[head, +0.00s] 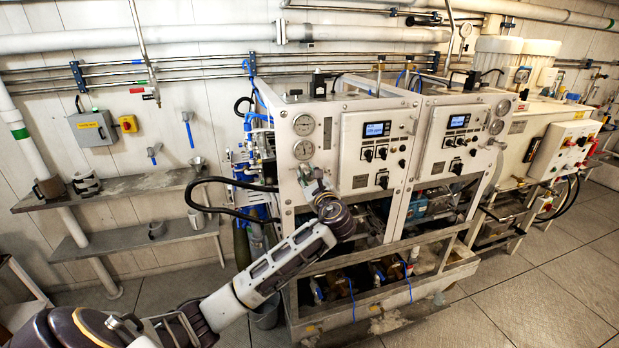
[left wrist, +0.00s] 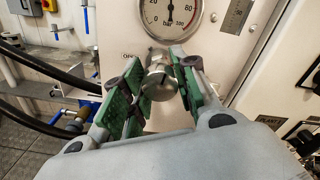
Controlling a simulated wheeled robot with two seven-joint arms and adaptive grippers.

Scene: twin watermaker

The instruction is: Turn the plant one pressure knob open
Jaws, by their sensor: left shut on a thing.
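In the head view the gripper and wrist hide the knob. My right gripper is not in view.
A similar second unit (head: 453,140) stands to the right. A black hose (head: 225,182) and blue pipes run left of plant one. Shelves (head: 112,188) with cups are on the left wall. The tiled floor (head: 560,290) at right is clear.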

